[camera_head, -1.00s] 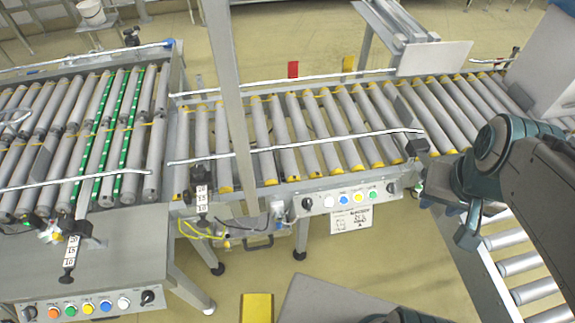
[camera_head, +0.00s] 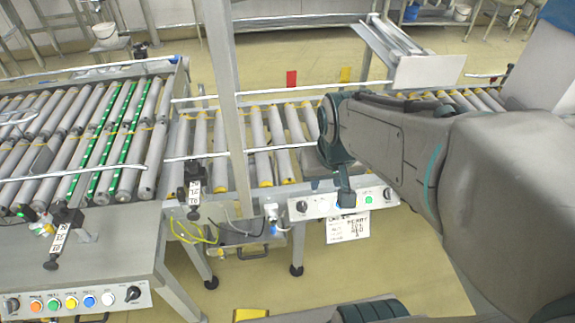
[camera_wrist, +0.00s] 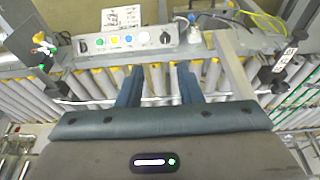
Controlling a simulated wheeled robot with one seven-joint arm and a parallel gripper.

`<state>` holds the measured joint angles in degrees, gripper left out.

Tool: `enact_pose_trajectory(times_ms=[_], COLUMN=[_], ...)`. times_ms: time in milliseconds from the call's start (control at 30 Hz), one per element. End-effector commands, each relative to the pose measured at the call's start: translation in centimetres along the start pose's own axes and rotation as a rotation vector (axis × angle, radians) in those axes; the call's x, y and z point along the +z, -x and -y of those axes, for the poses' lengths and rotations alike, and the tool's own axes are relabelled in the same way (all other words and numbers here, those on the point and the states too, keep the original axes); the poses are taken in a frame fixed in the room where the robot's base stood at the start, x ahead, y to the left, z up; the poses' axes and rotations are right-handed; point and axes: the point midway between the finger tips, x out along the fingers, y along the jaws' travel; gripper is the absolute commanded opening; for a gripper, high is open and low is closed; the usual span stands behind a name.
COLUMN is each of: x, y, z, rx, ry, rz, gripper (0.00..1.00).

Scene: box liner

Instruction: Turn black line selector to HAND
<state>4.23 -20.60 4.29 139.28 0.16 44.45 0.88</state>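The control panel (camera_head: 323,208) hangs on the front of the right roller conveyor. It has a black knob (camera_head: 302,206) at its left end and another black knob (camera_head: 387,194) at its right end. In the wrist view the panel (camera_wrist: 120,53) shows coloured buttons between the two knobs, one at the left (camera_wrist: 83,46) and one at the right (camera_wrist: 166,38). The knob labels are too small to read. My gripper (camera_head: 346,197) is in front of the panel's middle, hiding some buttons. In the wrist view my gripper (camera_wrist: 159,69) has its fingers apart and empty, short of the panel.
A second panel (camera_head: 75,303) with coloured buttons and black knobs is on the left conveyor. A paper sign (camera_head: 348,227) hangs below the right panel. An upright metal post (camera_head: 226,100) stands left of my arm. A yellow block (camera_head: 250,314) lies on the floor.

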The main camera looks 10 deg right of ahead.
Motion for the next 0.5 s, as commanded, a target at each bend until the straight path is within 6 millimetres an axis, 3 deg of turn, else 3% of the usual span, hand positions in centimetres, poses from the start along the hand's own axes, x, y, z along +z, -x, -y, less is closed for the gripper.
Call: enact_pose_trajectory(times_ms=[33, 200, 400, 500], x=[-0.1, -2.1, -4.1, -4.8], y=[-3.7, -10.1, -16.4, -18.3], z=[0.1, 0.4, 0.7, 0.7], rx=[0.002, -0.002, -0.013, -0.019], ry=[0.001, 0.009, 0.013, 0.012], rz=[-0.005, -0.038, -0.073, -0.086], gripper=[0.33, 0.33, 0.33, 0.33])
